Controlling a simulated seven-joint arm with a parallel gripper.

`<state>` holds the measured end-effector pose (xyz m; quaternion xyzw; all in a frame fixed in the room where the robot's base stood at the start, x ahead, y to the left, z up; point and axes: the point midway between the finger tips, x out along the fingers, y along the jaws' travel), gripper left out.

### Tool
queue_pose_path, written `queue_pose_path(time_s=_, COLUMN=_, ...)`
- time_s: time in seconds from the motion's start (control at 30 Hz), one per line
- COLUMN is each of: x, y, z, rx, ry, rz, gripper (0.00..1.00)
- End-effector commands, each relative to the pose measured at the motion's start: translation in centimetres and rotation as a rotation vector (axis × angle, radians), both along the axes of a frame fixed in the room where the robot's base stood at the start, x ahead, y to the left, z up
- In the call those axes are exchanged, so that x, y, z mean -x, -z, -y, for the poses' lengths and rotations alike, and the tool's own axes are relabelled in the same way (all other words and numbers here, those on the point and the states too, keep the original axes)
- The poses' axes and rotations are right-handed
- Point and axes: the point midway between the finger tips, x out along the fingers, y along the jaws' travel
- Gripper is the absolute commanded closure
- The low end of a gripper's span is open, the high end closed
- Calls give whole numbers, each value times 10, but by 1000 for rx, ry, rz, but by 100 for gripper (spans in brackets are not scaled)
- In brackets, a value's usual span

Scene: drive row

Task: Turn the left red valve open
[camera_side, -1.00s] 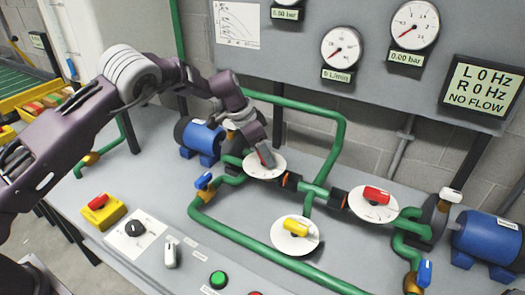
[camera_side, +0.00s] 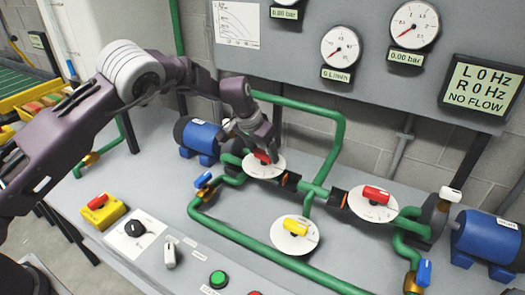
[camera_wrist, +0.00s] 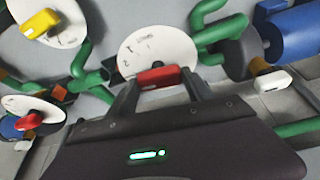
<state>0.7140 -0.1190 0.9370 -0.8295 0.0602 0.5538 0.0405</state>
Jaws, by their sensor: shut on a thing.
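The left red valve has a red handle (camera_side: 262,157) on a round white dial (camera_side: 271,168), on the green pipe beside the left blue pump motor. My gripper (camera_side: 261,146) reaches down onto this handle from above and hides part of it. In the wrist view the red handle (camera_wrist: 164,76) lies between my two fingertips, which are shut on it. The white dial (camera_wrist: 150,47) shows behind it with small marks that I cannot read.
A yellow-handled valve (camera_side: 296,227) and the right red valve (camera_side: 376,194) stand nearby on the green pipes. Blue handles (camera_side: 203,180) stick up from the pipework. The display (camera_side: 482,88) reads L 0 Hz, R 0 Hz, NO FLOW. Pressure gauge (camera_side: 414,26) shows 0.00 bar.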

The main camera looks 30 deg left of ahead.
Motion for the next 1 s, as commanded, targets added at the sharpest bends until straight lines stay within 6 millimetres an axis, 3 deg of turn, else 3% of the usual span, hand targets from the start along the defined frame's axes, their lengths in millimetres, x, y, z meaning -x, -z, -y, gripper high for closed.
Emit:
queue_pose_path(time_s=0.33, x=0, y=-1, z=1, rx=0, ry=-137, rz=1, gripper=80)
queue_pose_path(time_s=0.87, x=0, y=-1, z=1, rx=2, ry=-164, rz=0, gripper=80)
queue_pose_path(time_s=0.9, x=0, y=-1, z=1, rx=2, ry=-164, rz=0, gripper=34)
queue_pose_path(time_s=1.0, x=0, y=0, z=1, rx=2, ry=-163, rz=0, gripper=18)
